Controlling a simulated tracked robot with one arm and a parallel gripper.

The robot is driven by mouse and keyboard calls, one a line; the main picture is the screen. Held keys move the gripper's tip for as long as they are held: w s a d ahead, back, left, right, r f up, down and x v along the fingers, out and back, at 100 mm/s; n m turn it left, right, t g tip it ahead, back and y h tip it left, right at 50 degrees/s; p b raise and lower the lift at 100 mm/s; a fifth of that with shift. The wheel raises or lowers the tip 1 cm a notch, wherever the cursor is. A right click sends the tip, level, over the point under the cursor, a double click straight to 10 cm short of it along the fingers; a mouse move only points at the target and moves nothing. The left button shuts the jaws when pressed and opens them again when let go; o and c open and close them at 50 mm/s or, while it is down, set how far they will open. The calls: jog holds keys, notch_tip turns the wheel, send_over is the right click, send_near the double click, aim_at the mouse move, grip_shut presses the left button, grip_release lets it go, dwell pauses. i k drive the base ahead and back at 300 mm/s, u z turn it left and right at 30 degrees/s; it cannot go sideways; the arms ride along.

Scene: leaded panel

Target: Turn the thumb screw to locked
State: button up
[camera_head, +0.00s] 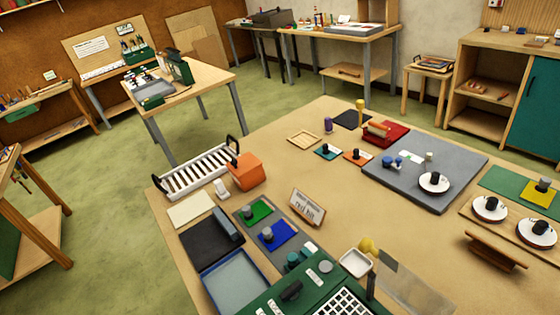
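No part is clearly identifiable as the thumb screw. A yellow knob (367,245) sits beside a dark post and a clear shield (415,287) at the bottom right of centre. They stand at a green machine (262,303) with a white grid top (343,302), cut off by the bottom edge. The machine also carries a dark handle (291,290) and a pale round knob (325,267). Whether any of these is locked cannot be told. My gripper is not in view.
The wooden table (400,225) carries an orange box (245,172), a white rack (195,170), a wooden sign (307,206), a grey board (455,197), a red tray (386,133) and a wooden stand (496,250). Green floor (95,200) lies open at left.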

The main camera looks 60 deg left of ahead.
aim_at(292, 294)
jog(key=u, duration=0.05)
jog(key=k, duration=0.35)
jog(key=u, duration=1.1)
jog(key=i, duration=0.35)
jog(key=z, duration=0.25)
